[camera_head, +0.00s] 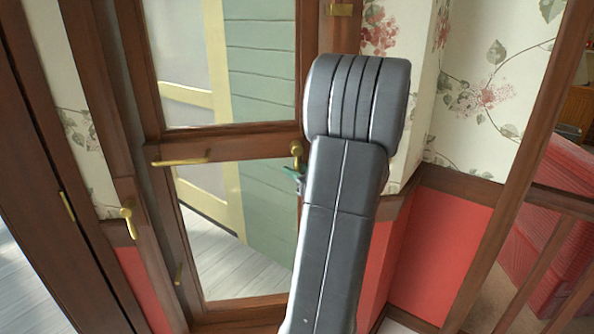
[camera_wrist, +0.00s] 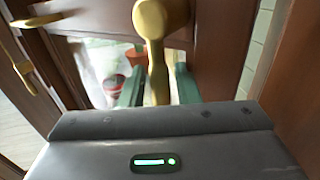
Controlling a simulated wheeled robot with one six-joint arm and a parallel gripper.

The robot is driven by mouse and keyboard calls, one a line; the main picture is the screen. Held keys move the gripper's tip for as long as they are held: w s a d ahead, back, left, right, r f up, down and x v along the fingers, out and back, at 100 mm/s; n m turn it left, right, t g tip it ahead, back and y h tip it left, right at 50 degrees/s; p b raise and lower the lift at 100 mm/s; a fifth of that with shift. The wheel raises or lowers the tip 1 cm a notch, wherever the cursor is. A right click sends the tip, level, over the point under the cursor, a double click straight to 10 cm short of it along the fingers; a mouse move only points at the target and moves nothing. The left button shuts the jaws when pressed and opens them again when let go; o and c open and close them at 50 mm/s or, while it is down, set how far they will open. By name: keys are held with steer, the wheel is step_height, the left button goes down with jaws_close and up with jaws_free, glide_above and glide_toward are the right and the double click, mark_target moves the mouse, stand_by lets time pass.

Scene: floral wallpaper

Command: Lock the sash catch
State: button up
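The brass catch (camera_head: 296,151) sits on the right end of the wooden middle rail in the head view, partly hidden by my arm. In the wrist view the catch (camera_wrist: 158,22) is large, with a rounded knob at the top and a lever hanging down. My gripper (camera_wrist: 160,78) is open, its two green fingers on either side of the lever with gaps visible on both sides. In the head view only a bit of my gripper (camera_head: 293,176) shows beside my arm, just below the catch. Whether a finger touches the lever is unclear.
A brass bar handle (camera_head: 180,161) is on the rail's left end. Another brass handle (camera_head: 128,220) is on the frame at the left. Glass panes (camera_head: 225,215) lie above and below the rail. A red wall panel (camera_head: 438,245) and wooden railing (camera_head: 560,203) stand right.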

jaws_close()
steer(key=a+m, duration=0.1)
steer(key=m+t+y+b, duration=0.1)
steer(key=m, duration=0.1)
steer(key=shift+s+a+t, duration=0.15)
steer(key=shift+a+t, duration=0.15)
steer(key=shift+a, duration=0.05)
steer(key=shift+s+a+r+m+t, duration=0.1)
steer(key=shift+a+r+m+t, duration=0.15)
steer(key=shift+m+t, duration=0.45)
steer(key=shift+a+r+m+t, duration=0.2)
steer(key=shift+a+m+t, duration=0.15)
steer(key=shift+m, duration=0.7)
steer(key=shift+s+a+r+m+t, duration=0.15)
steer(key=shift+a+m+t, duration=0.25)
steer(key=shift+m, duration=0.45)
steer(key=shift+w, duration=0.1)
